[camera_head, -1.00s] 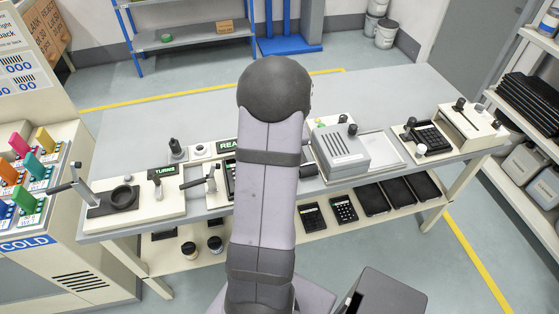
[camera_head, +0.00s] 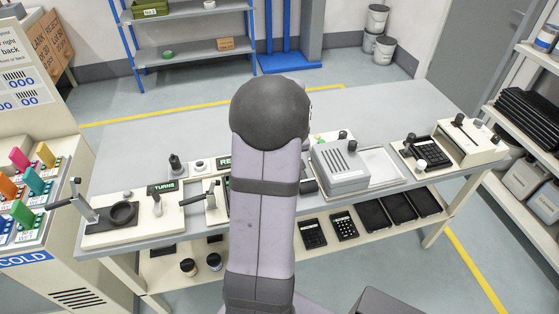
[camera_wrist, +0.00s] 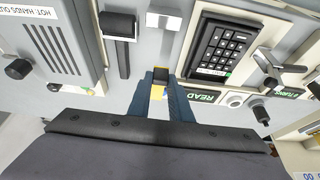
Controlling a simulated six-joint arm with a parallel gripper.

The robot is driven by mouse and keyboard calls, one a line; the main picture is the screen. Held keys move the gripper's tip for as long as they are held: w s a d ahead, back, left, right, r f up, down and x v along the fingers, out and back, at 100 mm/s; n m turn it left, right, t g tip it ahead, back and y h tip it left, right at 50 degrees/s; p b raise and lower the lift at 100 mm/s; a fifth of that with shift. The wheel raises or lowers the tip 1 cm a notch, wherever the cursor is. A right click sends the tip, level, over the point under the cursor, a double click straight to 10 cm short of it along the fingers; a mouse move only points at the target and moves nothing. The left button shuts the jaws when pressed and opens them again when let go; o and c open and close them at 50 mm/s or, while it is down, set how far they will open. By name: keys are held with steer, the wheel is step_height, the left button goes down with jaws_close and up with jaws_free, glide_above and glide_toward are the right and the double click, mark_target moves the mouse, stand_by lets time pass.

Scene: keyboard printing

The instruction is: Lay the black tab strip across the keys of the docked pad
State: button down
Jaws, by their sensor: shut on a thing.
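In the wrist view, my gripper (camera_wrist: 159,88) has its blue fingers closed on a small black piece with yellow below it. The black piece (camera_wrist: 161,74) looks like the black tab strip, seen end-on, so its length cannot be told. The docked pad (camera_wrist: 228,48), with a dark key grid, sits in a cream dock (camera_wrist: 193,62) to the right of my fingertips, apart from them. No strip shows across its keys. In the head view my own arm hides the gripper and most of the pad.
A vented grey box (camera_wrist: 55,40) marked hot stands at left in the wrist view. A black-handled lever (camera_wrist: 119,25) is between it and my gripper. A READ sign (camera_wrist: 203,96) and a metal lever (camera_wrist: 277,68) border the dock. The rear bench top (camera_head: 385,110) is clear.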

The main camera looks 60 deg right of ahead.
steer(key=shift+w+a+f+m+g+h+p, duration=0.1)
steer(key=shift+w+a+m+g+h+p, duration=0.3)
steer(key=shift+w+a+m+p, duration=0.95)
steer(key=shift+w+a+f+m+g+h+p, duration=0.1)
steer(key=shift+w+a+m+g+p, duration=0.7)
steer(key=shift+w+a+m, duration=0.9)
steer(key=w+a+r+m+g+y+p, duration=0.1)
steer(key=w+a+r+m+g+p, duration=0.1)
steer(key=a+m+p, duration=0.4)
steer(key=w+m+g, duration=0.1)
steer(key=w+m, duration=0.1)
steer(key=m, duration=0.3)
steer(key=shift+w+r+g, duration=0.2)
steer(key=shift+w+g, duration=0.1)
steer(key=shift+g, duration=0.1)
steer(key=shift+f, duration=0.2)
steer(key=shift+f+b, duration=0.75)
steer(key=shift+f, duration=1)
step_height(320, 180, down, 3)
steer(key=b, duration=0.4)
steer(key=shift+f, duration=0.15)
steer(key=shift+f+b, duration=0.35)
steer(key=shift+b, duration=0.1)
